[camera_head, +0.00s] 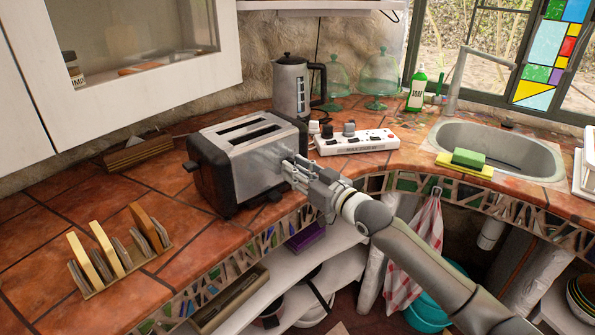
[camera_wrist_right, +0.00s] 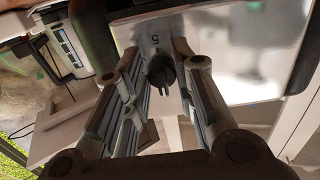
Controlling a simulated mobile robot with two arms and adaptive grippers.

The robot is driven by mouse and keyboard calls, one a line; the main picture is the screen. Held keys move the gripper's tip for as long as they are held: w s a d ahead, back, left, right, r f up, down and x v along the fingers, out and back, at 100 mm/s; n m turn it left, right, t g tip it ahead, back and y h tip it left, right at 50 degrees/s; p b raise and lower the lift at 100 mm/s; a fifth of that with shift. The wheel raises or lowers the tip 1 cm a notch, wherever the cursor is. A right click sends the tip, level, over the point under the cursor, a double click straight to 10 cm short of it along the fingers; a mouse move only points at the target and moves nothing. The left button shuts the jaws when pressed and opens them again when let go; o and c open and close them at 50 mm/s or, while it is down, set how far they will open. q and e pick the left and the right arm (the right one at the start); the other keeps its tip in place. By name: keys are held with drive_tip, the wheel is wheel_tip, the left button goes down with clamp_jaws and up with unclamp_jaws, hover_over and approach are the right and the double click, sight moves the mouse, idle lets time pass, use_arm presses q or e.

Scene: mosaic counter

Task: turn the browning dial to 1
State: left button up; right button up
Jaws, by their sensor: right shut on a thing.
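The toaster (camera_head: 238,172) is silver with black ends and two slots on top, standing on the tiled counter near its front edge. My right gripper (camera_head: 288,168) reaches the toaster's side near its right end. In the right wrist view, the black browning dial (camera_wrist_right: 161,70) sits on the shiny toaster face (camera_wrist_right: 240,45), between the fingers of my right gripper (camera_wrist_right: 163,76), which is shut on it. A mark like a 5 shows beside the dial; its other marks and exact setting cannot be read. In the head view the gripper hides the dial. My left gripper is out of view.
A kettle (camera_head: 291,88) stands behind the toaster. A white power strip (camera_head: 356,143) with plugs lies to its right. A toast rack (camera_head: 120,255) with bread stands front left. The sink (camera_head: 500,150) is at the right. The counter left of the toaster is mostly clear.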

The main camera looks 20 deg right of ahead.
drive_tip(key=o, duration=0.9)
drive_tip(key=v, duration=1.2)
drive_tip(key=shift+f, duration=0.1)
